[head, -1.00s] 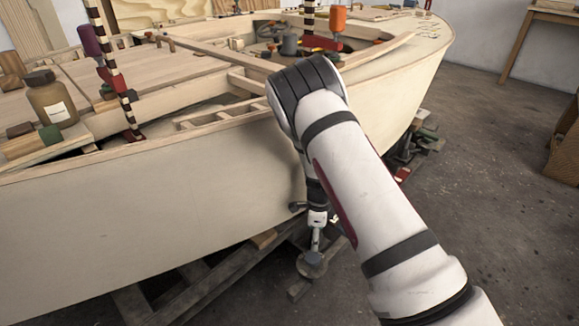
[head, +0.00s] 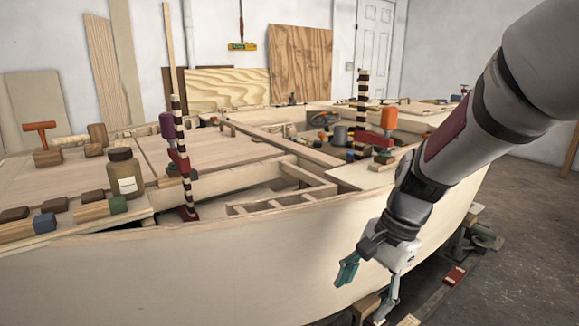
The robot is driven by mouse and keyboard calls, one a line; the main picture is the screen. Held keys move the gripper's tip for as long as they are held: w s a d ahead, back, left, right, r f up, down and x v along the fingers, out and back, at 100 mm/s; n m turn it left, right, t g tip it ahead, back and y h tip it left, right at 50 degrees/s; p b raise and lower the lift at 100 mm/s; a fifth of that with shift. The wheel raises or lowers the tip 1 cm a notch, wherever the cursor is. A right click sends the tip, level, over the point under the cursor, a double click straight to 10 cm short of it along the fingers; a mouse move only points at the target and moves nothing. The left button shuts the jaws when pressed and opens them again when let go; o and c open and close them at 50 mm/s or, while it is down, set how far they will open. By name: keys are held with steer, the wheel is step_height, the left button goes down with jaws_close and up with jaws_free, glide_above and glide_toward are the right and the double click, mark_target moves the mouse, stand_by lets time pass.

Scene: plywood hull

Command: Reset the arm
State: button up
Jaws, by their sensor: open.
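My arm comes in from the upper right of the head view and reaches down and left. My gripper (head: 362,296) hangs in front of the outer side of the plywood hull (head: 190,270), below its top edge. Its two teal-tipped fingers are spread wide apart with nothing between them. In the picture the gripper overlaps the hull side; I cannot tell the exact gap.
On the hull stand a brown bottle (head: 124,173), a purple-handled clamp (head: 175,150), an orange-handled clamp (head: 385,135) and several wooden blocks. Timber supports and a red block (head: 454,276) lie at lower right. Floor (head: 525,240) at right is clear.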

steer(key=s+d+r+n+h, duration=0.1)
steer(key=s+d+r+n, duration=0.15)
steer(key=s, duration=0.65)
steer(key=s+d+r+n+h, duration=0.1)
steer(key=s+r+n, duration=0.25)
steer(key=s, duration=0.65)
steer(key=s+d+r+n+h, duration=0.1)
steer(key=s+d+r+n, duration=0.2)
steer(key=s, duration=0.6)
step_height(320, 180, up, 37)
steer(key=n+t+p, duration=0.1)
steer(key=t+p, duration=0.3)
steer(key=p, duration=3.1)
steer(key=shift+a+n, duration=0.35)
steer(key=shift+n, duration=0.05)
steer(key=shift+w+f, duration=0.15)
